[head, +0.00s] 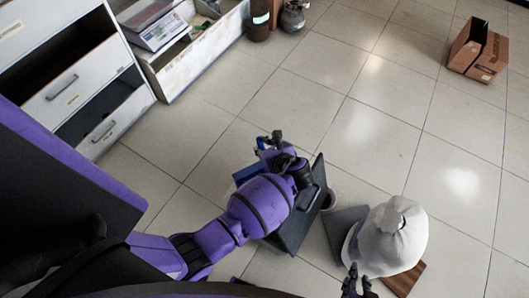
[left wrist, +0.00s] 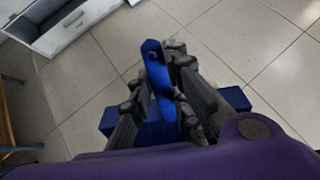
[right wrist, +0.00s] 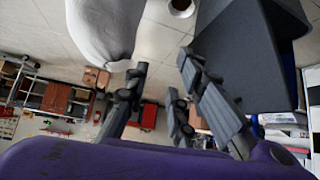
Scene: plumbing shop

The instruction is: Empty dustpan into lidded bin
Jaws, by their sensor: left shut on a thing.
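The blue dustpan (head: 245,173) shows partly behind my left arm in the head view. My left gripper (head: 272,142) is shut on its upright blue handle, and in the left wrist view the handle (left wrist: 158,78) stands between the fingers. The blue pan (left wrist: 236,98) shows on both sides behind the fingers; its contents are hidden. A dark bin (head: 295,235) stands beside my left forearm, partly covered by it; I cannot tell whether its lid is open. The bin (right wrist: 240,60) also shows in the right wrist view. My right gripper (right wrist: 163,72) is open and empty near it.
A pale sack (head: 388,238) stands right of the bin, near a brown board (head: 406,278) and a dark flat panel (head: 340,225). A small round container (head: 328,199) is beside the bin. Drawers (head: 75,85) stand at left, a cardboard box (head: 478,50) at far right. The middle floor is clear.

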